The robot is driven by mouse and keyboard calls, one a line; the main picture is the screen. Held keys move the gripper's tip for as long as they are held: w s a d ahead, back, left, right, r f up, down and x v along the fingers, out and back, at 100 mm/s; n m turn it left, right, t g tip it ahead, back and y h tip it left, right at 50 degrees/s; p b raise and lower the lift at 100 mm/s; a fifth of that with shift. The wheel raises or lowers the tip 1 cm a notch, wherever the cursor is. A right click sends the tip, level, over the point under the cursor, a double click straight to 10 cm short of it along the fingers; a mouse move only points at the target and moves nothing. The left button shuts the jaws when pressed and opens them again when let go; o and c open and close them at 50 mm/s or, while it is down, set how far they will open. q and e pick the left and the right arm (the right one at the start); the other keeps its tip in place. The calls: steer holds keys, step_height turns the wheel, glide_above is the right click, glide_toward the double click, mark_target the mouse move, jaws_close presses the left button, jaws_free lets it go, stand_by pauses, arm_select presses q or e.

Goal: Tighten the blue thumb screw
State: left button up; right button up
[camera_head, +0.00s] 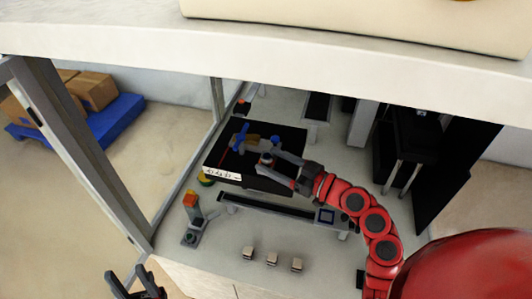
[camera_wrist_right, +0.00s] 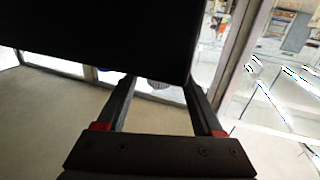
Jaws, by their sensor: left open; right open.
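The blue thumb screw (camera_head: 240,136) shows in the head view at the upper left of a black box (camera_head: 222,156), beside a small tan-brown part. My right gripper (camera_head: 262,161) is open, over the box to the right of the screw, and its fingers point left towards it. I cannot tell whether they touch anything. In the right wrist view the open fingers (camera_wrist_right: 158,82) reach below a large dark block, and the screw cannot be made out. My left gripper (camera_head: 134,284) is open and empty at the bottom left, well away from the box.
A post with an orange top (camera_head: 190,199) stands at the front left of the machine bed. Several small pale blocks (camera_head: 271,259) sit near the front edge. A white overhead panel (camera_head: 330,72) and a grey frame post (camera_head: 75,155) bound the opening. A dark unit (camera_head: 415,140) stands right.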

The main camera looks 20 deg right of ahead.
steer(key=shift+x, duration=1.2)
steer(key=shift+c, duration=0.3)
jaws_close()
